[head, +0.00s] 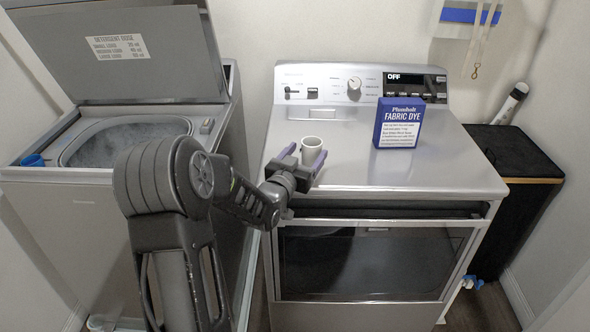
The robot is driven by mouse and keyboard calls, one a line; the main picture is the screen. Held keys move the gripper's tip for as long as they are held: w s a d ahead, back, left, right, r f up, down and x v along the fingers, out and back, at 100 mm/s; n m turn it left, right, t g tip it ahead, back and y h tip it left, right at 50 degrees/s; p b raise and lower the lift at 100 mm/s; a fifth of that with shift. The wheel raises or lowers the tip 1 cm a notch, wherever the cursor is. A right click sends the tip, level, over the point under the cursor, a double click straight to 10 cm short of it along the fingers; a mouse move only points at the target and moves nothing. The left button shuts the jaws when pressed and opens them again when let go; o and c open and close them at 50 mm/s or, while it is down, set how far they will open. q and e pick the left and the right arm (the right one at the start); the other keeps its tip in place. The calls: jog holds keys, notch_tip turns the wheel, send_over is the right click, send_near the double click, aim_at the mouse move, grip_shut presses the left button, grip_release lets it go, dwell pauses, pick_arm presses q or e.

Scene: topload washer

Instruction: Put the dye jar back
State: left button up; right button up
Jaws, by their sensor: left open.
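A small pale jar (311,151), open at the top, stands upright on the front left part of the grey dryer top (440,172). I take it to be the dye jar; no label shows on it. My left gripper (304,158) is at the jar, its purple-tipped fingers open on either side of it. I cannot tell whether a finger touches the jar. The gripper hides the jar's lower part. A blue-purple Fabric Dye box (399,124) stands upright further back and to the right. My right gripper is not in view.
The topload washer (60,205) is at left with its lid (120,50) raised. A blue cup-like thing (33,160) sits at its left rim. The dryer's control panel (440,88) rises at the back. A black hamper (515,153) stands at right. The dryer top's right side is clear.

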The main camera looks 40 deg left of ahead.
pick_arm(q)
jog(key=b+v, duration=0.1)
jog(key=v, duration=0.7)
dwell(0.4)
